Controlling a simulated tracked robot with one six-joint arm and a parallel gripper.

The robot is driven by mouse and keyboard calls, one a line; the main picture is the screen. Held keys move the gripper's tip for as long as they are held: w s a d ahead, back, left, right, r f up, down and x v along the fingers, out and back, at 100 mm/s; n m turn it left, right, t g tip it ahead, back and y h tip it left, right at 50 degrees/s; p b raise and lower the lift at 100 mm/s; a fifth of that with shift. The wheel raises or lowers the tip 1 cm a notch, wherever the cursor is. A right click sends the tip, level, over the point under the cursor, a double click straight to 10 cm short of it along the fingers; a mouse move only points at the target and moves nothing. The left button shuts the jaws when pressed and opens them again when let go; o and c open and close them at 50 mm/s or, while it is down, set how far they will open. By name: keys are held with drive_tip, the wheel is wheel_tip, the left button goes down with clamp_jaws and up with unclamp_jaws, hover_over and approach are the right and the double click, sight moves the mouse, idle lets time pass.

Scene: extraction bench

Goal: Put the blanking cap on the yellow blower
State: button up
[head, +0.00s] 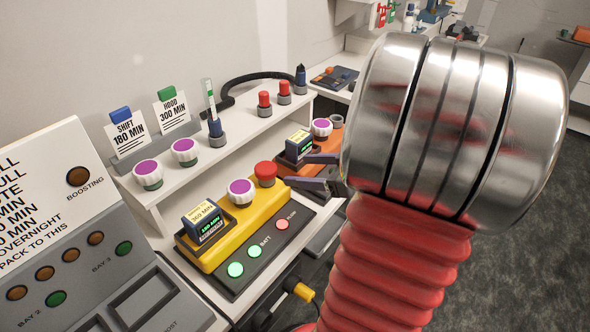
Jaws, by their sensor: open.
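The yellow blower (195,254) lies on the bench in the lower middle. It carries a dark module with a yellow label and green display (207,222), and a white knob-like part with a purple top (240,191). A red cap (265,170) sits upright at the blower's far right end; whether it is fully seated I cannot tell. My gripper (297,170) is open just right of the red cap, its two dark fingers pointing left toward it. I cannot tell whether they touch it. My arm hides the area to the right.
Two more red caps (264,104) (284,91) stand in grey holders on the white shelf (220,152), beside blue-tipped items and purple-topped parts (184,151). An orange blower (322,152) lies behind my gripper. A grey charging panel (80,262) fills the lower left.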

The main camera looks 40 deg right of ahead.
drive_tip(key=shift+s+d+r, duration=0.1)
drive_tip(key=shift+s+r, duration=0.05)
drive_tip(key=shift+s, duration=0.2)
drive_tip(key=shift+w, duration=0.1)
idle(0.5)
drive_tip(key=w+a+r+m+h, duration=0.1)
drive_tip(key=w+r+m+h, duration=0.2)
drive_tip(key=w+r+h, duration=0.7)
drive_tip(key=s+a+f+g+y, duration=0.2)
drive_tip(key=s+a, duration=0.3)
drive_tip(key=a, duration=0.4)
drive_tip(key=s+a+f+g+y, duration=0.1)
drive_tip(key=s+a+g+y, duration=0.1)
drive_tip(key=s+a, duration=0.3)
drive_tip(key=s+a+f+g+y, duration=0.2)
drive_tip(key=s+a, duration=0.3)
drive_tip(key=a, duration=0.8)
drive_tip(key=shift+s+a+f+g+y, duration=0.3)
drive_tip(key=shift+s+a+f+g, duration=0.1)
drive_tip(key=shift+g, duration=0.3)
